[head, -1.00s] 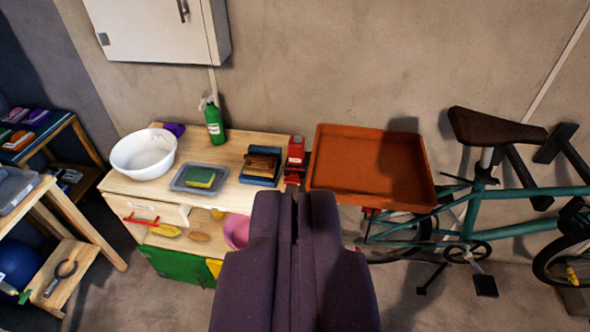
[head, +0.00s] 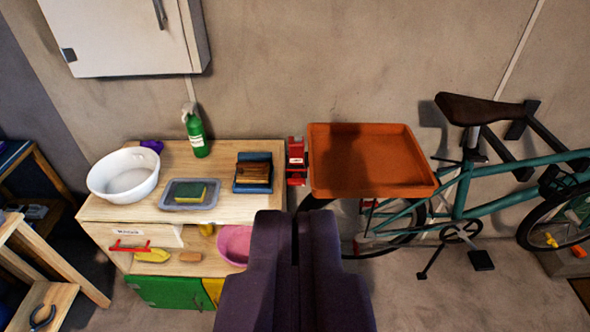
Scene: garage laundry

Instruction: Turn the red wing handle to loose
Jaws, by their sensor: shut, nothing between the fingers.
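A red fixture (head: 296,151) with a pale label is at the bench's right edge, beside the orange tray. A lower red part (head: 297,179) sits just under it. Which part is the wing handle, and how it is turned, I cannot tell at this size. My gripper (head: 295,222) is dark purple, at the bottom middle, its two fingers together with only a thin dark seam between them. It holds nothing. In the picture its tips are below the red fixture, apart from it, and it hides part of the floor and bench front.
The orange tray (head: 372,188) is right of the fixture, with a teal bicycle (head: 462,190) beyond. A wall cabinet (head: 120,35) hangs above.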

